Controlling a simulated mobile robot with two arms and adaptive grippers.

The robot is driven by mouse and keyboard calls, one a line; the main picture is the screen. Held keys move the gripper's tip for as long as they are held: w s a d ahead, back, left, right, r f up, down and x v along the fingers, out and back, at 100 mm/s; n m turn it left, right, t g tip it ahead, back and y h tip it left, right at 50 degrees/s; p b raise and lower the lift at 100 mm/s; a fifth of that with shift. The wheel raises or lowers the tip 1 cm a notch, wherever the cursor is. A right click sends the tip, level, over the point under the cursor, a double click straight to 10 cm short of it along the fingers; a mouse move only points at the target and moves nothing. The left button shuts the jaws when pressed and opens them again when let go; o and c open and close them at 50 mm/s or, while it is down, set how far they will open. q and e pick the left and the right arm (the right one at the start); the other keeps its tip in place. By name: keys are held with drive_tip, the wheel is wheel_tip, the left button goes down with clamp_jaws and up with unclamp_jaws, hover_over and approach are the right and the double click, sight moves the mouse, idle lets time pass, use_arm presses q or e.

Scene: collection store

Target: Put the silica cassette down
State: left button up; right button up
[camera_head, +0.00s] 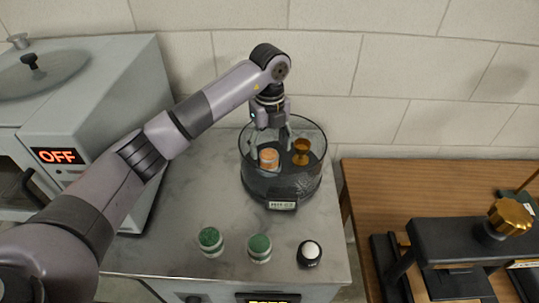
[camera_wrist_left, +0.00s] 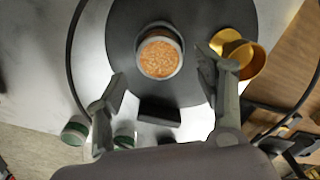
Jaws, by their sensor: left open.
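The silica cassette (camera_head: 268,159), a small round cup of orange beads, stands upright inside a round clear-walled vessel (camera_head: 284,188) with a dark base. In the left wrist view the cassette (camera_wrist_left: 159,54) sits on the vessel's dark round plate (camera_wrist_left: 190,95). My left gripper (camera_head: 268,147) reaches down into the vessel above the cassette. Its fingers are spread, one to each side, and gaps show between them and the cassette in the wrist view. My right gripper is not in view.
A gold goblet (camera_head: 302,151) stands right beside the cassette, close to my right-hand finger in the wrist view. Two green-topped jars (camera_head: 210,241) (camera_head: 259,247) and a black, white-topped item (camera_head: 309,253) stand in front. An oven (camera_head: 80,110) reading OFF is left; a wooden table (camera_head: 420,185) right.

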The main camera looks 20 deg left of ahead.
sight(270, 156)
use_arm(q)
wheel_tip(270, 156, up, 9)
drive_tip(key=b, duration=0.1)
drive_tip(key=shift+f, duration=0.2)
